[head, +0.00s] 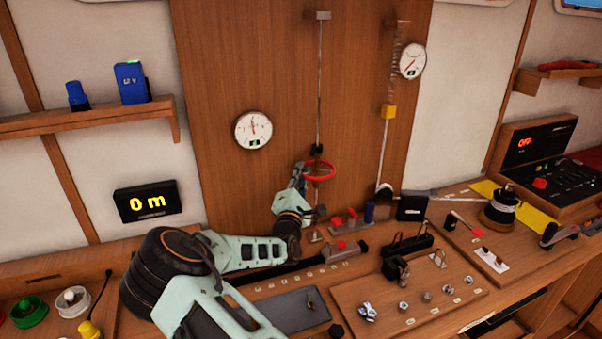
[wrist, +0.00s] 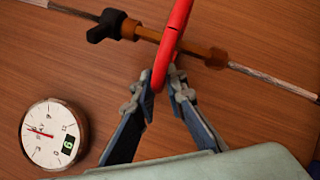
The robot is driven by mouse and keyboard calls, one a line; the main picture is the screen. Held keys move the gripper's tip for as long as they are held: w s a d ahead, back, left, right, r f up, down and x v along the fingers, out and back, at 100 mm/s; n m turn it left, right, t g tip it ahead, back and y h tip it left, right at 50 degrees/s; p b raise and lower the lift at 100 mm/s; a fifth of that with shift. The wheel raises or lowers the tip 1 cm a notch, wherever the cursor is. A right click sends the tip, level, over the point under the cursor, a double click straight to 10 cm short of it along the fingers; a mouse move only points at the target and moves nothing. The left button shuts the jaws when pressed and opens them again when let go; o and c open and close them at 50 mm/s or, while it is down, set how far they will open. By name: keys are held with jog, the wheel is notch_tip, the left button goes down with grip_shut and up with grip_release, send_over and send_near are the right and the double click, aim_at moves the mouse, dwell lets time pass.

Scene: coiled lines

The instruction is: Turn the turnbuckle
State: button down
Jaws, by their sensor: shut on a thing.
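The turnbuckle hangs on a thin vertical line in front of the wooden panel. In the wrist view its bronze body (wrist: 207,53) lies slantwise on the line, with a black fitting (wrist: 107,25) at one end. A red ring (head: 320,171) surrounds its middle; the ring also shows large in the wrist view (wrist: 174,38). My gripper (head: 304,172) reaches the ring from the left. In the wrist view my gripper (wrist: 160,86) has its two fingertips on either side of the ring's near rim, shut on it. The fingers partly cover that rim.
A round white dial gauge (head: 253,130) is on the panel left of the line and shows in the wrist view too (wrist: 52,134). A spring with a yellow block (head: 389,111) hangs to the right. The bench below carries a board (head: 372,304) with several fittings.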

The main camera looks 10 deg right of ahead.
jog(key=shift+w+h+b, duration=0.15)
jog(key=shift+h+b, duration=0.2)
jog(key=shift+h, duration=0.15)
jog(key=shift+w+m+g+h+b, duration=0.35)
jog(key=shift+m+g+h+b, duration=0.35)
jog(key=shift+m+h+b, duration=0.35)
jog(key=m+g+h+b, duration=0.2)
jog(key=h, duration=0.1)
jog(key=shift+w+f, duration=0.1)
jog(key=shift+w, duration=0.3)
jog(key=g+h+b, duration=0.1)
jog(key=m+g+h+b, duration=0.1)
jog(key=w+m+g+h+b, duration=0.1)
jog(key=shift+d+m+b, duration=0.25)
jog(key=shift+b, duration=0.05)
jog(key=shift+w+d+m+g+h+b, duration=0.1)
jog(key=shift+w+m+g+h+b, duration=0.05)
jog(key=shift+m+g+h+b, duration=0.35)
jog(key=shift+w+d+m+g+h+b, duration=0.15)
jog(key=shift+m+g+h+b, duration=0.15)
jog(key=shift+g+h+b, duration=0.3)
jog(key=shift+w+d+m+g+h+b, duration=0.15)
jog(key=shift+m+g+h+b, duration=0.4)
jog(key=shift+g, duration=0.75)
jog(key=shift+r, duration=0.2)
jog(key=c, duration=2)
grip_release()
